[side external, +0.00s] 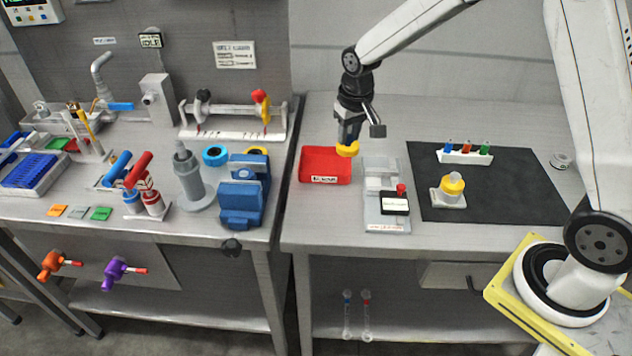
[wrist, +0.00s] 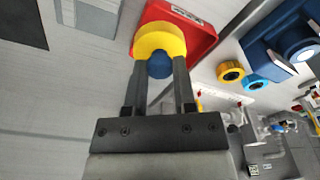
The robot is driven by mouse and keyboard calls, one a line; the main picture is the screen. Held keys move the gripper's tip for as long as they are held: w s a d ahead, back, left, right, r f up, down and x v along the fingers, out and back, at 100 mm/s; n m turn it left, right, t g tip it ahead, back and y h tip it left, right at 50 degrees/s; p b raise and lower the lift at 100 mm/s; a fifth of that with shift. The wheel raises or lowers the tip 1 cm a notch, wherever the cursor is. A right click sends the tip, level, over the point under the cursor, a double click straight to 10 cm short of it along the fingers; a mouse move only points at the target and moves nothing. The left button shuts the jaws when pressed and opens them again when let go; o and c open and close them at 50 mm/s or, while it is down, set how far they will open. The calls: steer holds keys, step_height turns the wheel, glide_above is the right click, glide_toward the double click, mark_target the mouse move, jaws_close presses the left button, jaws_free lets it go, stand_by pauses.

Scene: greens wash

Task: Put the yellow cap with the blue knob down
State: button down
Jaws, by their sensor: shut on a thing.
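The yellow cap (side external: 348,150) is held by my gripper (side external: 347,141) above the right edge of the red bin (side external: 318,179) in the side view. In the wrist view, the yellow cap (wrist: 160,40) shows with its blue knob (wrist: 160,66) between the two fingers of my gripper (wrist: 160,72). The fingers are shut on the blue knob. The red bin (wrist: 205,45) lies beyond the cap in the wrist view, partly covered by it. In the side view the blue knob is hidden by the fingers.
A grey device with a red button (side external: 401,190) stands right of the bin. A black mat (side external: 520,200) holds a white block with a yellow ring (side external: 452,184) and a rack of coloured vials (side external: 464,157). A blue vise-like block (side external: 240,205) stands left, across a gap between tables.

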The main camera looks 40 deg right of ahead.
steer(key=w+f, duration=0.6)
steer(key=w, duration=0.1)
steer(key=shift+d+f, duration=0.1)
steer(key=shift+f, duration=0.1)
steer(key=shift+f, duration=0.1)
steer(key=shift+w+f, duration=0.15)
steer(key=shift+f, duration=1.6)
steer(key=shift+f, duration=0.1)
steer(key=shift+c, duration=2.1)
jaws_free()
step_height(320, 180, up, 12)
steer(key=s, duration=0.1)
steer(key=shift+s, duration=0.15)
